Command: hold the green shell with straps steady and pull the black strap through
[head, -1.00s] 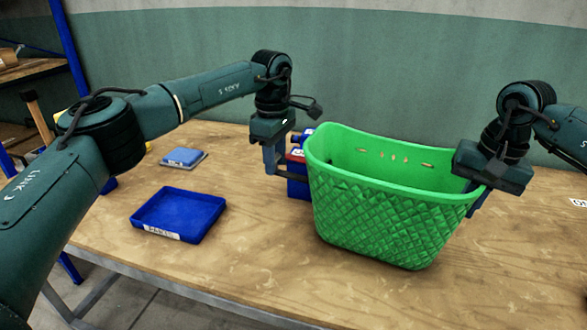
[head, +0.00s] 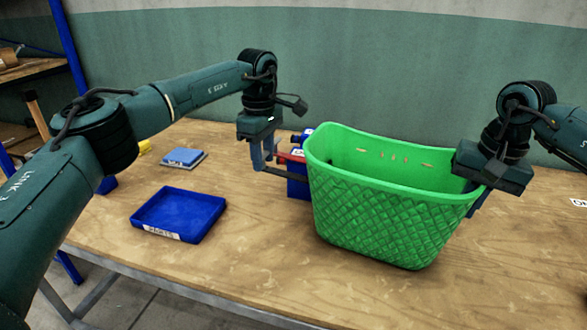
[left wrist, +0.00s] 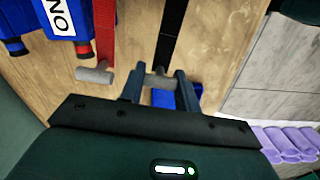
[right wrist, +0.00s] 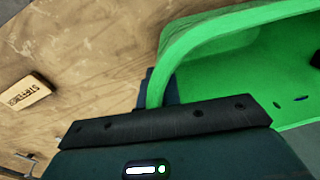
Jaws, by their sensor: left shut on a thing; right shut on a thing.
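The green shell (head: 390,210) stands upright on the table, like a basket with a quilted front. My right gripper (head: 478,198) is shut on its right rim; the right wrist view shows the green wall (right wrist: 185,55) between the fingers, mostly hidden by the wrist. My left gripper (head: 262,160) is left of the shell, shut on the grey end piece (left wrist: 160,80) of the black strap (left wrist: 171,35). The black strap (head: 290,174) runs from the gripper to the shell's left side. A red strap (left wrist: 104,30) with its own grey end piece hangs beside it, ungripped.
A blue box (head: 298,186) with a white label stands behind the straps. A blue tray (head: 180,214) and a blue pad (head: 184,157) lie on the left. A small labelled block (right wrist: 25,93) lies right of the shell. The table front is clear.

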